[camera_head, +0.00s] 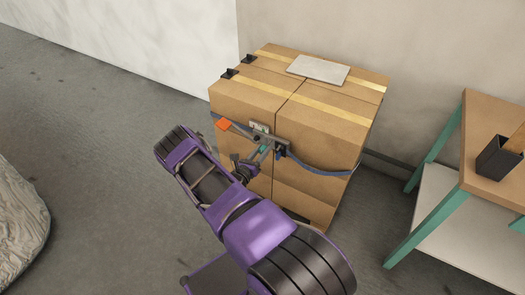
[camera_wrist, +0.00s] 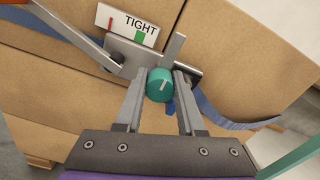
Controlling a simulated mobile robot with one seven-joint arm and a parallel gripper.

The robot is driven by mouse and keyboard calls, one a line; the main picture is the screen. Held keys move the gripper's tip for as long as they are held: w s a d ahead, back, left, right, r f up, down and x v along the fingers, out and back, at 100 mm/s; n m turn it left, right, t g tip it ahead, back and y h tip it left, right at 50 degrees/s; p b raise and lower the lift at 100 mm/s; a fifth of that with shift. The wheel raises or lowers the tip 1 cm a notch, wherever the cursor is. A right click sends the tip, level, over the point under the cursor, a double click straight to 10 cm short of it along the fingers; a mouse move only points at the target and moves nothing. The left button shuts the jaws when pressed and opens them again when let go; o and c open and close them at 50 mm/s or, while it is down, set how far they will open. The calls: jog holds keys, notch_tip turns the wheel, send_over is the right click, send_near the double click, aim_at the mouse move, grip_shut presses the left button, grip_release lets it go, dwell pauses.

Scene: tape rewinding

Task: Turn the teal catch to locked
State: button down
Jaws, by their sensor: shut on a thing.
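The teal catch (camera_wrist: 159,85) is a round knob with a pale line across its face, on a grey metal ratchet body (camera_wrist: 125,50). My gripper (camera_wrist: 158,90) has a finger on each side of the knob and is shut on it. In the head view the teal catch (camera_head: 263,149) is small, and my gripper (camera_head: 260,158) reaches it from below. A grey lever stands up just behind the knob. A label (camera_wrist: 135,26) reading "TIGHT" with red and green marks sits above the body. No "locked" mark can be read.
A blue strap (camera_head: 325,168) runs around the stacked cardboard boxes (camera_head: 330,130). An orange-ended handle (camera_head: 223,125) sticks out left of the ratchet. A flat grey panel (camera_head: 318,69) lies on top. A table (camera_head: 490,150) with a dark bin (camera_head: 499,157) stands right.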

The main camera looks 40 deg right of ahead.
jog(key=shift+m, duration=0.4)
jog(key=m+b, duration=0.1)
jog(key=m, duration=0.1)
jog(key=shift+m, duration=0.4)
jog(key=m, duration=0.5)
jog(key=shift+s, duration=0.1)
jog(key=m+p, duration=0.1)
jog(key=m, duration=0.4)
jog(key=m+p, duration=0.1)
jog(key=m, duration=0.3)
jog(key=shift+f+m, duration=0.1)
jog(key=shift+m, duration=0.2)
jog(key=c, duration=0.5)
grip_release()
jog(key=shift+s, duration=0.1)
